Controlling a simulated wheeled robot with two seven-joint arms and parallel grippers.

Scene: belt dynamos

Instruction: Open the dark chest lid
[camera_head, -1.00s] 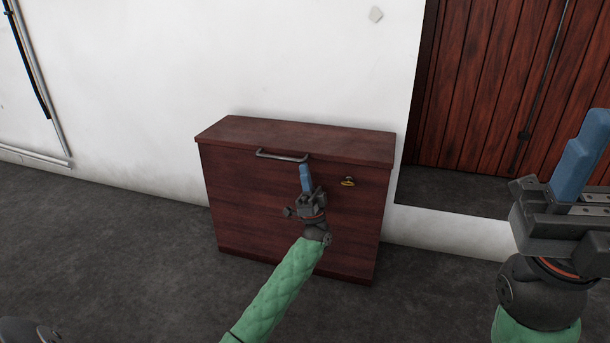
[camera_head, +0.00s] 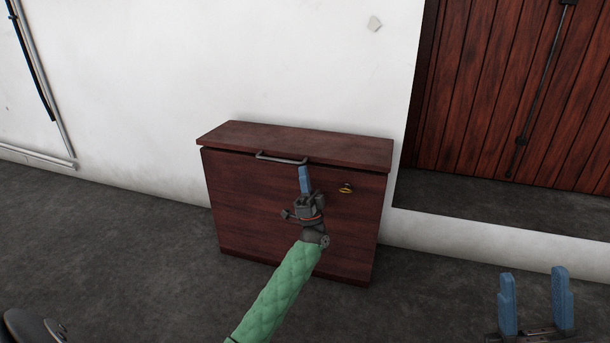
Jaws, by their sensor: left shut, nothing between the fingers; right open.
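The dark red-brown wooden chest (camera_head: 270,215) stands on the floor against the white wall. Its lid (camera_head: 300,143) lies nearly flat, with a thin dark line showing under its front edge. A grey bar handle (camera_head: 281,158) is on the lid's front edge. My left gripper (camera_head: 304,170) is shut and empty, with its blue fingertips just under the right end of the handle; I cannot tell whether they touch it. My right gripper (camera_head: 535,285) is open and empty at the lower right, away from the chest.
A slatted red-brown wooden door (camera_head: 490,90) stands in a recess at the right, behind a raised dark ledge (camera_head: 480,203). Pipes (camera_head: 45,100) run down the wall at the far left. The grey floor (camera_head: 130,235) around the chest is clear.

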